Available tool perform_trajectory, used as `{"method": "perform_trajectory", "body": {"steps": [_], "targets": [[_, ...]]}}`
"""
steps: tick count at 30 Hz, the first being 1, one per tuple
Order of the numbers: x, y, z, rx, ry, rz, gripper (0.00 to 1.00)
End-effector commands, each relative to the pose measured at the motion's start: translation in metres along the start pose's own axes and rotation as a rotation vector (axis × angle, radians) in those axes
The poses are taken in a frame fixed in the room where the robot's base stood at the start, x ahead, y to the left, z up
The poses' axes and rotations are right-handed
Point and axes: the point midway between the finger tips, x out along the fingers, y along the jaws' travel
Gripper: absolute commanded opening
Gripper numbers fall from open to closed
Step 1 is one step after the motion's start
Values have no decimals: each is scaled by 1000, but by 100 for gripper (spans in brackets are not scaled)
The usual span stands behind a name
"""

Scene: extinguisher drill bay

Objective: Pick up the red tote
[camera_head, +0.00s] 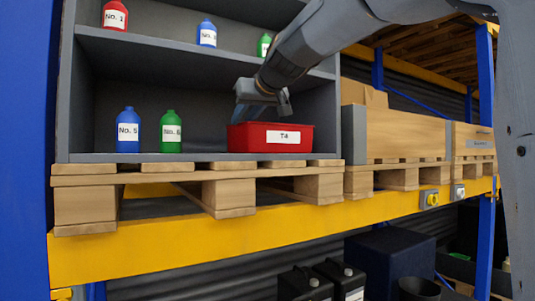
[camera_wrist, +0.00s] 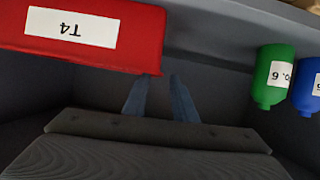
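The red tote (camera_head: 249,140), labelled T4, stands on the lower shelf board, right of the green bottle. The wrist view shows the tote (camera_wrist: 139,37) upside down at the upper left. My gripper (camera_head: 240,114) reaches down at the tote's left end in the head view. In the wrist view my gripper (camera_wrist: 158,82) has its two fingers apart with a gap between them. The fingertips are close to the tote's end corner. I cannot tell whether they touch it or straddle its wall. The tote's inside is mostly hidden.
A green No. 6 bottle (camera_head: 171,143) and a blue No. 5 bottle (camera_head: 126,142) stand left of the tote. More bottles stand on the upper shelf (camera_head: 160,42). The grey side panel is right of the tote.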

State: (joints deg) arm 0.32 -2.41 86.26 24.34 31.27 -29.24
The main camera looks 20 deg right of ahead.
Motion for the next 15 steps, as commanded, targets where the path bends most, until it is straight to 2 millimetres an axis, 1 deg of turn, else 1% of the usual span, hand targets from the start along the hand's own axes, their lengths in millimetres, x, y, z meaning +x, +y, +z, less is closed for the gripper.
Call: {"method": "perform_trajectory", "body": {"steps": [11, 15], "targets": [[30, 2, -4, 1, 0, -2, 25], [46, 5, -8, 2, -1, -1, 25]]}}
